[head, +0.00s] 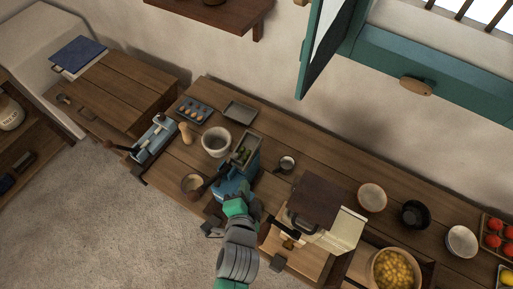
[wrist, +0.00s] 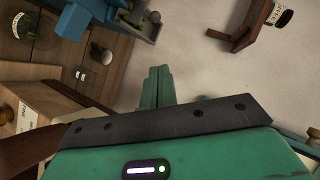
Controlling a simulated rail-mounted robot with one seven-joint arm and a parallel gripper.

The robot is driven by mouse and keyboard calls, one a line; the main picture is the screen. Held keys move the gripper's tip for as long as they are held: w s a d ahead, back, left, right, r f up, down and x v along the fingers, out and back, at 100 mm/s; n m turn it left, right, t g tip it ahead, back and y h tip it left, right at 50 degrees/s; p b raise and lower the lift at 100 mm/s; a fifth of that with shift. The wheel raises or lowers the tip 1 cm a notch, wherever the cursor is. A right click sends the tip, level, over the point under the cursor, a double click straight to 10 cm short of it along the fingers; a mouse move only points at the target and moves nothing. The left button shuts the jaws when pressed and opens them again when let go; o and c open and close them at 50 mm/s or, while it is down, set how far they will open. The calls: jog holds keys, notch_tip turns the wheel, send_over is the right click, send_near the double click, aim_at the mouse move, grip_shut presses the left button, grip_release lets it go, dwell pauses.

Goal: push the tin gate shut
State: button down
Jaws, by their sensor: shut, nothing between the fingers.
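A cream tin box (head: 343,234) with a dark brown panel (head: 322,194) stands near the counter's front edge, right of my arm, in the head view. The panel looks raised off the box, but I cannot tell for sure which part is the gate. A cream box (wrist: 38,105) and a brown panel (wrist: 25,152) show at the left of the wrist view. My gripper (head: 236,207) is left of the tin, apart from it, beside a blue device. Its fingers are together and empty in the wrist view (wrist: 158,76).
The blue device (head: 232,187) stands close to my gripper. A white pot (head: 216,141), an egg tray (head: 195,109) and a small cup (head: 286,164) are behind. Bowls and a basket of yellow food (head: 394,268) lie to the right. A green window shutter (head: 322,45) hangs above.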

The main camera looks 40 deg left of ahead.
aim_at(236, 158)
jog(key=s+a+f+p+x, duration=0.1)
jog(key=s+a+x, duration=0.1)
jog(key=x, duration=1)
jog(key=shift+w+a+f, duration=0.15)
